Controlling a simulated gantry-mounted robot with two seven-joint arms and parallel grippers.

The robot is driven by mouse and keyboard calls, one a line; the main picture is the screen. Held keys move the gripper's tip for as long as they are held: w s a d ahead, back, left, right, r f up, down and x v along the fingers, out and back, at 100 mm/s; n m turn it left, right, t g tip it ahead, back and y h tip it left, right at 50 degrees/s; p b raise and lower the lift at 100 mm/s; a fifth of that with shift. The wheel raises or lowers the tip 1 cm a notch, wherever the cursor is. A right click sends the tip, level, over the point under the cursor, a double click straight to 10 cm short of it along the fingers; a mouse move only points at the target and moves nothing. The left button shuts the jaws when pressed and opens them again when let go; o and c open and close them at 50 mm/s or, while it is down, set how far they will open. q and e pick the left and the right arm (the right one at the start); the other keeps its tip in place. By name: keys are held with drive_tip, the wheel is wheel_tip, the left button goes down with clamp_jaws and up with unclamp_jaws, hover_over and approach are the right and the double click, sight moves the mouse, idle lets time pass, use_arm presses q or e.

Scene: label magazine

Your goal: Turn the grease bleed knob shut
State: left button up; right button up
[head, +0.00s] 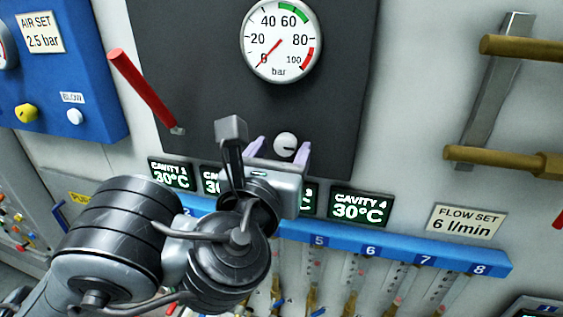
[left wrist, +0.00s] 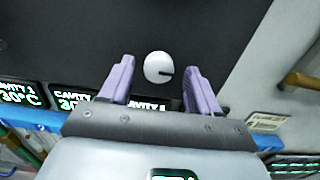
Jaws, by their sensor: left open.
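A small round white knob (head: 285,145) with a dark pointer line sits on the dark panel below the pressure gauge. The label for it is not visible, so I cannot confirm it is the grease bleed knob. In the left wrist view the knob (left wrist: 158,68) shows between and just beyond my fingertips, its line pointing right. My left gripper (head: 281,150) is open, with its two purple fingers on either side of the knob in the picture. In the left wrist view the left gripper (left wrist: 158,80) holds nothing. My right gripper is not in view.
The gauge (head: 281,40) reads near 0 bar. A red lever (head: 146,90) sticks out left of the knob. Green-lit cavity displays (head: 360,207) and a blue numbered rail (head: 400,248) lie below. Brass pipes (head: 520,47) stand at the right.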

use_arm(q)
drive_tip(key=shift+w, duration=0.5)
drive_tip(key=shift+d, duration=0.1)
drive_tip(key=c, duration=1)
